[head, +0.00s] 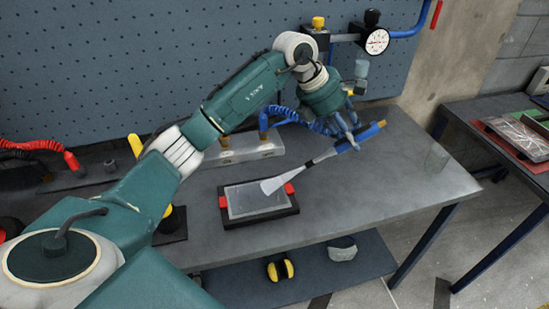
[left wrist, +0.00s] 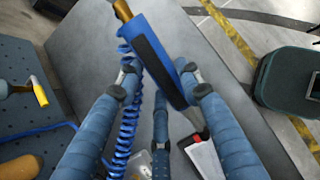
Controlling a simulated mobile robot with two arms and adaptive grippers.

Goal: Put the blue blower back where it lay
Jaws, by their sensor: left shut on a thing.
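The blue blower (head: 361,136) is held in my left gripper (head: 349,132), above the grey workbench. It is tilted, with its pale flared nozzle low at the left and its brass end high at the right. In the left wrist view the blower's blue and black body (left wrist: 158,60) lies across the fingers of my left gripper (left wrist: 160,84), which are shut on it. A blue coiled hose (head: 287,115) hangs near the gripper. Where the hose joins the blower is not clear. My right gripper is not in view.
A black frame (head: 229,220) with red clamps holds a grey panel (head: 249,197) below the nozzle. A metal block (head: 243,149) stands at the back. A gauge (head: 376,41) and blue pipe are on the wall. The bench's right end (head: 425,190) is largely clear.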

